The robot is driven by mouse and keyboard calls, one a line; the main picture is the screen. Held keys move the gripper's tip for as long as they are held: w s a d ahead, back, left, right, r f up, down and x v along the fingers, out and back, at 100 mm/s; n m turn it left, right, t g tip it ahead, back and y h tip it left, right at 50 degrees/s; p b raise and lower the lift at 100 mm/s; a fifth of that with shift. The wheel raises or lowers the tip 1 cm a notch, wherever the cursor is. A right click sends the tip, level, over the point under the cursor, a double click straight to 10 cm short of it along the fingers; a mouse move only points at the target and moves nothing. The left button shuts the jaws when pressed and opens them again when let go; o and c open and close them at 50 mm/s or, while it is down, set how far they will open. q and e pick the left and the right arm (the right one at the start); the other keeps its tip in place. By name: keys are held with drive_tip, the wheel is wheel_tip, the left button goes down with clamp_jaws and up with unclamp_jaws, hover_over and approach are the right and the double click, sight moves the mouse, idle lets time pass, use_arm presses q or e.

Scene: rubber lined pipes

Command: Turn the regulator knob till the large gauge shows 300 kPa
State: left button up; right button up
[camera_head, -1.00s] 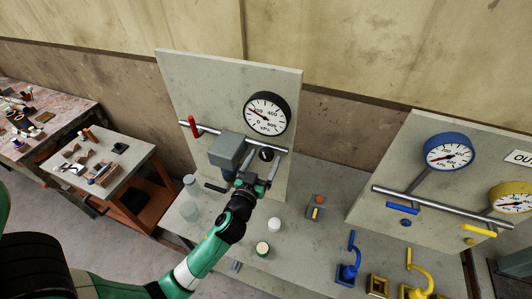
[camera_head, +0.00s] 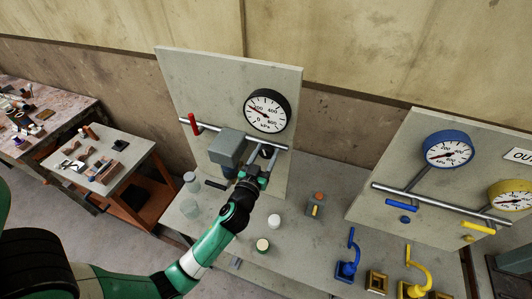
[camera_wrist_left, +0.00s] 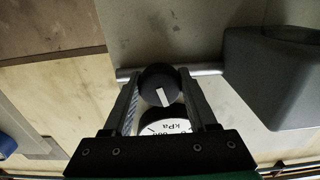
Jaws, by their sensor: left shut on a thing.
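The large gauge (camera_head: 267,111), with a black rim and white kPa face, hangs on the left grey panel. Its needle points to the upper left, near the 200 mark; the exact value is too small to read. The round black regulator knob (camera_head: 267,151) is below the gauge, partly hidden by my left gripper (camera_head: 264,163). In the left wrist view the knob (camera_wrist_left: 160,84) shows a white mark and sits between my two fingers, which are shut on it. The gauge face there is mostly hidden behind the knob and gripper. My right gripper is not in view.
A grey box (camera_head: 227,147) and a red lever (camera_head: 193,124) are on the pipe left of the knob. A white-lidded jar (camera_head: 263,245) and a small block with an orange button (camera_head: 319,196) stand on the bench. The right panel carries a blue gauge (camera_head: 448,149) and yellow gauge (camera_head: 510,196).

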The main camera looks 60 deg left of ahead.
use_arm(q)
drive_tip(key=shift+m, duration=0.4)
drive_tip(key=m, duration=0.6)
drive_tip(key=shift+s+m+p, duration=0.1)
drive_tip(key=shift+m+p, duration=0.2)
drive_tip(key=m, duration=0.3)
drive_tip(key=shift+r+m+p, duration=0.1)
drive_tip(key=shift+m+p, duration=0.2)
drive_tip(key=shift+p, duration=0.1)
drive_tip(key=shift+m+p, duration=0.45)
drive_tip(key=shift+m, duration=1.45)
drive_tip(key=o, duration=1.4)
drive_tip(key=shift+c, duration=0.2)
